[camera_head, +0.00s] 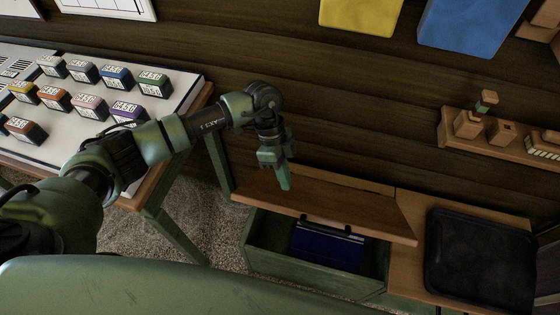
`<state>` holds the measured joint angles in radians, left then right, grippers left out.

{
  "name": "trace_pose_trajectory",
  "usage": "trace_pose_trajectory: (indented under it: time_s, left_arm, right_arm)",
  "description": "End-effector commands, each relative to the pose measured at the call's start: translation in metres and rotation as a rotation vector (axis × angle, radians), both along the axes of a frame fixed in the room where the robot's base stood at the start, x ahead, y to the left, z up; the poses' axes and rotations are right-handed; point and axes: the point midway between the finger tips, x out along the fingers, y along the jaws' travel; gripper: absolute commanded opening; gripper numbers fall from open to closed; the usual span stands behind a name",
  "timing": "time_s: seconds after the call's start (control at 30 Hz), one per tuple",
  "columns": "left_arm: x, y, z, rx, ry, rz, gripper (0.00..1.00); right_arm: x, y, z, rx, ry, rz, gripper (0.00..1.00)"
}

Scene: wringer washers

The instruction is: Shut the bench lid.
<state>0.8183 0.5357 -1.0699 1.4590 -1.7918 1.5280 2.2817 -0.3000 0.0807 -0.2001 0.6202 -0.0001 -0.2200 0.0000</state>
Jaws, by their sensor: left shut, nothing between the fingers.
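The bench lid (350,205) is a brown wooden board, raised and tilted over an open green bench box (275,250). The box's front opening shows, with a dark blue object (328,243) inside. My left gripper (284,182) is shut and empty, pointing down over the left part of the lid. Its fingertips are at or just above the lid's surface; I cannot tell if they touch it. My right gripper is not in view.
A white-topped table (60,135) with several small coloured boxes stands at the left. A black tray (480,258) lies on the wooden top right of the box. A wall shelf (460,140) holds small wooden blocks. Carpet shows between table and bench.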

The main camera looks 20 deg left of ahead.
Motion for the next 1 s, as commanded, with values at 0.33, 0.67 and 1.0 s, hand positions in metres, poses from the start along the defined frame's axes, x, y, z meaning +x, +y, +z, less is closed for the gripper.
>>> trace_pose_trajectory:
  time_s: [0.33, 0.67, 1.0]
  left_arm:
    - [-0.028, -0.002, -0.034, 0.001, 0.001, -0.001, 0.0]
    - [-0.03, -0.003, -0.037, 0.001, 0.0, -0.001, 0.0]
    - [-0.034, 0.012, -0.05, 0.003, -0.044, -0.002, 0.0]
  right_arm:
    - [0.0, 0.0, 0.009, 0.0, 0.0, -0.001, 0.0]
    - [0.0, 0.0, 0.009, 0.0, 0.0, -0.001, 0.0]
    - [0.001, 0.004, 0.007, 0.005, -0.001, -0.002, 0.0]
